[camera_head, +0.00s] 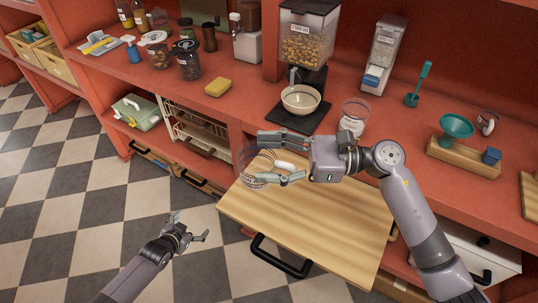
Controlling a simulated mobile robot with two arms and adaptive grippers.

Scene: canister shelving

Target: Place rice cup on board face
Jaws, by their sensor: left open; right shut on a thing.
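The wooden board (325,240) extends out in front of the counter at the lower middle, with a black handle at its front. My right gripper (274,160) is over the board's far left corner, its fingers pointing left, shut on a small clear cup with a printed label, which I take as the rice cup (253,181). The fingers partly hide the cup. I cannot tell whether its base touches the board. My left gripper (188,228) is open and empty, low over the checkered floor, left of the board.
A dispenser (308,40) stands behind the board with a bowl (301,99) on a dark base. A labelled glass jar (355,115) stands right of it. A yellow sponge (218,87) and dark jars (188,60) are left. The board's middle is clear.

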